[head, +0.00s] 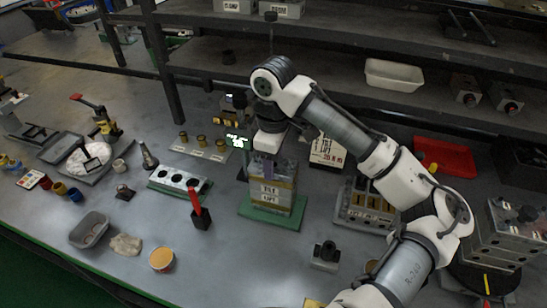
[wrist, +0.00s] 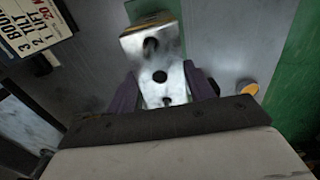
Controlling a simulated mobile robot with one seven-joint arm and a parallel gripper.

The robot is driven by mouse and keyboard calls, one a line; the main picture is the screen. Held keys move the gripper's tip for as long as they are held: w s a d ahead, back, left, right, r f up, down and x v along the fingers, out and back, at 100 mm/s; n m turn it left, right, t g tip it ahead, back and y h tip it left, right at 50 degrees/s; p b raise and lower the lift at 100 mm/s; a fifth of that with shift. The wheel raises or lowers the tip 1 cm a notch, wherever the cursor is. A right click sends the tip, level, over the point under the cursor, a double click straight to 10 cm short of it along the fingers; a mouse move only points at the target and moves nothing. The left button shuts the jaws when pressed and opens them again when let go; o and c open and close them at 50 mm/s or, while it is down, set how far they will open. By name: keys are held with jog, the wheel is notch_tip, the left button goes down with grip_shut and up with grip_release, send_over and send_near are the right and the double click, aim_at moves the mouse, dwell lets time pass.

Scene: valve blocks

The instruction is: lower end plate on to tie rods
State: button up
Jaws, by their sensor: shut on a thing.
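My gripper (wrist: 164,88) has its two purple fingers shut on a silver metal end plate (wrist: 160,52) with dark holes. In the head view my gripper (head: 267,160) points down over the valve stack (head: 271,193), whose lower part carries yellowish labels. The stack stands on a green base (head: 258,214). The end plate is too small and too covered by my gripper to make out clearly in the head view. I cannot tell whether it touches the stack. The tie rods cannot be made out.
A block with bores (head: 180,181) and a red-handled tool (head: 198,209) are to the left. A valve block (head: 367,205) is to the right.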

jog(key=shift+f, duration=0.15)
jog(key=o, duration=1.3)
jog(key=shift+c, duration=0.2)
notch_tip(320, 180, up, 14)
jog(key=b, duration=0.1)
jog(key=shift+s+f, duration=0.1)
